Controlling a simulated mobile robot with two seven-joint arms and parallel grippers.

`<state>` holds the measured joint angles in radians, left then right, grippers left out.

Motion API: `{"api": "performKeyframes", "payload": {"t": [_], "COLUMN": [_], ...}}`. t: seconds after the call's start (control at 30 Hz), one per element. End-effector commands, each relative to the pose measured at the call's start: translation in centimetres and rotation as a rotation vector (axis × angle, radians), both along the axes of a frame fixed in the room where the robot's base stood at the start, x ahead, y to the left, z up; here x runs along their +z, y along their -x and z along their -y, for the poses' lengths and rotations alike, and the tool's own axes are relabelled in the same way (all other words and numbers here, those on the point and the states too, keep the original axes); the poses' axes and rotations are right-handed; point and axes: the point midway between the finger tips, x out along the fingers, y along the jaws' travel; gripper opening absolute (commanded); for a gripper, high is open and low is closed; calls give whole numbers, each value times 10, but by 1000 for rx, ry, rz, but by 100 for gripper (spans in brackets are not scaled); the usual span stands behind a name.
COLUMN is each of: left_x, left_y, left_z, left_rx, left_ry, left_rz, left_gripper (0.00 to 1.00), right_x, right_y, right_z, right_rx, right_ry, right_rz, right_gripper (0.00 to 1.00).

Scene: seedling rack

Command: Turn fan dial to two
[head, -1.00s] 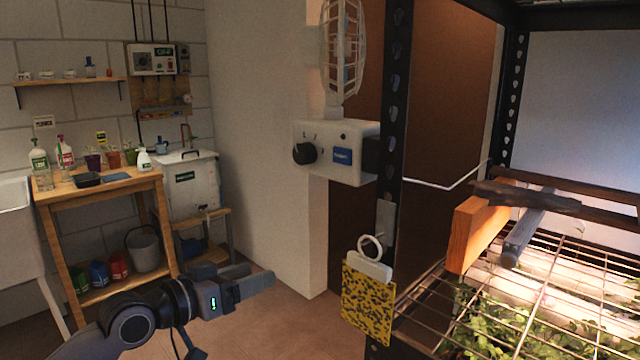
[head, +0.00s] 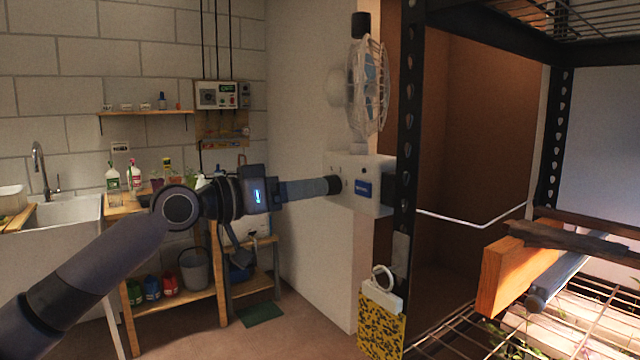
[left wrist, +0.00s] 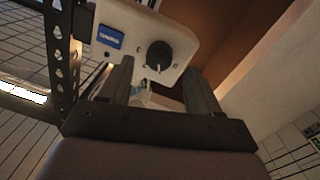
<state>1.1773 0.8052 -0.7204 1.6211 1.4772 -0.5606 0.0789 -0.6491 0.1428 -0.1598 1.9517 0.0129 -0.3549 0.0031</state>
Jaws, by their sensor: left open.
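The fan dial is a round black knob on the front of a white control box (head: 345,168) with a blue label. In the left wrist view the dial (left wrist: 158,55) shows a pale pointer mark, and the box (left wrist: 132,20) is tilted. My left gripper (head: 322,187) is raised level with the dial in the head view and points at it. In the left wrist view my left gripper (left wrist: 160,72) is open, with the dial ahead between its fingertips; I cannot tell whether they touch it. The caged fan (head: 368,88) is above the box. My right gripper is not in view.
A black perforated rack post (head: 408,130) stands just right of the box. A yellow speckled card (head: 381,322) hangs below it. A wooden block (head: 505,275) lies on the wire shelf at right. A wooden bench (head: 220,275) and sink (head: 60,240) stand at left.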

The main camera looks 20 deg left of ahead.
Motion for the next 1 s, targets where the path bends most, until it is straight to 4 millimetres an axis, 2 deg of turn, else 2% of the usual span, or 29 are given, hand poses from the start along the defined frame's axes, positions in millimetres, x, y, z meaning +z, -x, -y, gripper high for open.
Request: {"api": "performKeyframes", "payload": {"t": [0.2, 0.57, 0.6, 0.77, 1.0], "left_x": [1, 0, 0, 0, 0], "left_y": [-20, -25, -25, -25, -25], "left_z": [18, 23, 23, 23, 23], "left_rx": [-2, 0, 0, -1, -1], "left_ry": [0, -1, -1, -1, -9], "left_rz": [0, 2, 2, 2, 7], "left_gripper": [62, 62, 59, 7, 6], "right_x": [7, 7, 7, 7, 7], "right_y": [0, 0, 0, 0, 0], "right_z": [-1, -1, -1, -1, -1], "right_rx": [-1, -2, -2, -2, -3], "right_ry": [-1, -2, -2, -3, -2], "right_rz": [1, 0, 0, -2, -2], "right_gripper": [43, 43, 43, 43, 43]}}
